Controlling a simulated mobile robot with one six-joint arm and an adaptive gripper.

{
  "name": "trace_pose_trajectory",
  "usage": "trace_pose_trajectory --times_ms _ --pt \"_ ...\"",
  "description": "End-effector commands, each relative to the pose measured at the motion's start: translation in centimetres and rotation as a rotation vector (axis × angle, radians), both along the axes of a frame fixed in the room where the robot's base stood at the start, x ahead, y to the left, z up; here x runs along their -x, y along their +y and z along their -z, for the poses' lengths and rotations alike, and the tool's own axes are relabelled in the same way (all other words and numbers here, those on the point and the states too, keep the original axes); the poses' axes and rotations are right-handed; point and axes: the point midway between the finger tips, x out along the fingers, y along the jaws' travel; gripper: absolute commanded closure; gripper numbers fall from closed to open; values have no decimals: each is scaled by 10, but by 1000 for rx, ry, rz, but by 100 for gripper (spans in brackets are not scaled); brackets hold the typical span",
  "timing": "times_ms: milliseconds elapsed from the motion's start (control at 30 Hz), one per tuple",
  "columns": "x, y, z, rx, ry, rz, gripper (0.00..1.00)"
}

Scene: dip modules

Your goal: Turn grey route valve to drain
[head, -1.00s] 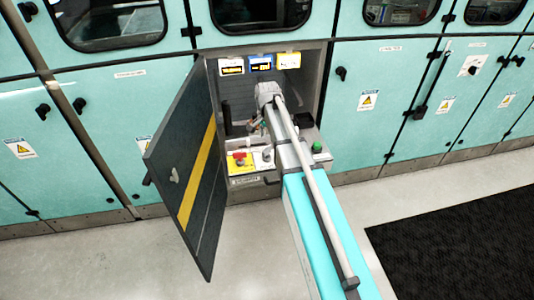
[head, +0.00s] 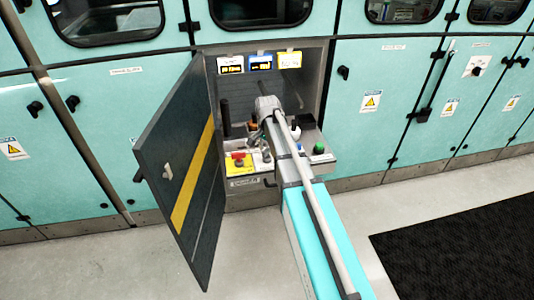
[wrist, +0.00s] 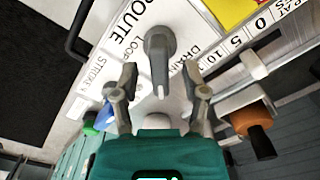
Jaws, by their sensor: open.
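The grey route valve (wrist: 160,48) shows in the wrist view on a white panel lettered ROUTE, LOOP and DRAIN. Its lever points down the picture, towards my gripper's palm. The LOOP lettering lies to its left and the DRAIN lettering (wrist: 186,66) to its right, partly covered by a finger. My gripper (wrist: 160,70) is open. Its fingers stand on either side of the lever in the picture, with a gap on each side. I cannot tell the depth between the fingertips and the lever. In the head view my arm hides most of the gripper and I cannot make out the valve.
An orange-and-dark knob (wrist: 254,128) and a green knob (wrist: 92,124) flank my gripper. A yellow plate with a red knob (head: 238,157) sits on the alcove shelf. The open dark door (head: 182,180) stands left of my arm. Displays (head: 260,62) hang above.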

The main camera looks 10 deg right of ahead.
Motion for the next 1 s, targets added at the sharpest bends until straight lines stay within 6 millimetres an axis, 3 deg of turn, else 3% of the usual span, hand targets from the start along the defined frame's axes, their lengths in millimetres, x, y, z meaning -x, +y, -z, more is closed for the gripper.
trace_pose_trajectory --times_ms 533,833,1000 --pt "0 0 6 0 0 0 43" --pt "0 0 6 0 0 0 99" --pt "0 0 7 0 0 0 100"
